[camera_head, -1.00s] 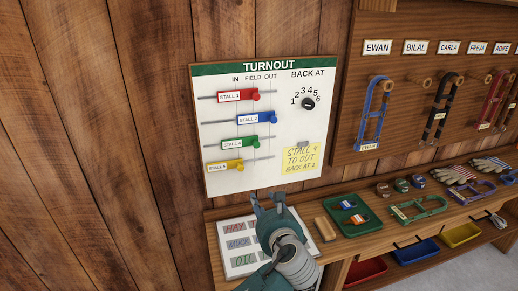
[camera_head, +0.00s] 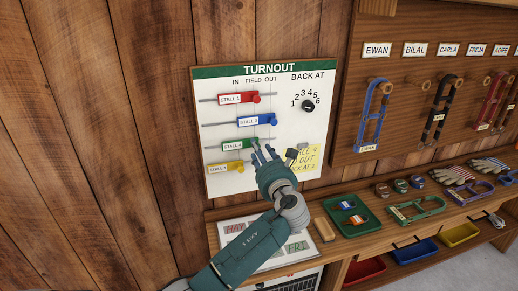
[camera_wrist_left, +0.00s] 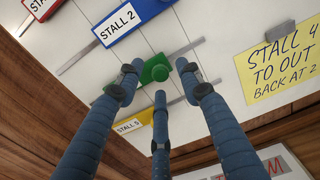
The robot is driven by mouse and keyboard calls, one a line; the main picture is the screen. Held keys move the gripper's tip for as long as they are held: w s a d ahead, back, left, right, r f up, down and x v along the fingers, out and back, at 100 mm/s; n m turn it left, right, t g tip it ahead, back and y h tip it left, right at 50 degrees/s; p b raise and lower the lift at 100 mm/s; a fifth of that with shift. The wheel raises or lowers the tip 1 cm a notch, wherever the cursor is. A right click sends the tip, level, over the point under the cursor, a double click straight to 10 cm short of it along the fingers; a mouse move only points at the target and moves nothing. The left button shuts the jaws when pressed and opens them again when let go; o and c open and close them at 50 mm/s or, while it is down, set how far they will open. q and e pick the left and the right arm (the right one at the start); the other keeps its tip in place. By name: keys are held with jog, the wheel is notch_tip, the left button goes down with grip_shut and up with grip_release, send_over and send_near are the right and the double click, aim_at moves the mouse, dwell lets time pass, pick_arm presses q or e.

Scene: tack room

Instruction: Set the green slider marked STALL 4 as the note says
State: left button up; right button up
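The green slider (camera_head: 234,146) sits on the third rail of the white TURNOUT board (camera_head: 215,182), its knob near the FIELD column. The wrist view shows its green knob (camera_wrist_left: 182,64); a finger covers its label there. My left gripper (camera_head: 264,152) is at the board by this slider, its three fingers spread on either side of and below the knob. I cannot tell if they touch it. The yellow note (camera_wrist_left: 276,62) reads STALL 4 TO OUT, BACK AT 2; my gripper partly covers it in the head view. My right gripper is not in view.
The red (camera_head: 237,98), blue (camera_head: 255,120) and yellow (camera_head: 231,168) sliders sit close on neighbouring rails. The BACK AT dial (camera_head: 308,105) is at the upper right. A shelf below holds a green tray (camera_head: 333,222). Halters hang at the right.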

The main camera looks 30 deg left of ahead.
aim_at(277, 146)
pick_arm(q)
jog(key=shift+w+a, duration=0.3)
jog(key=shift+a, duration=0.1)
grip_shut()
jog(key=w+d, duration=0.3)
jog(key=w, duration=0.1)
jog(key=shift+w+d+r, duration=0.2)
jog(key=shift+d, duration=0.2)
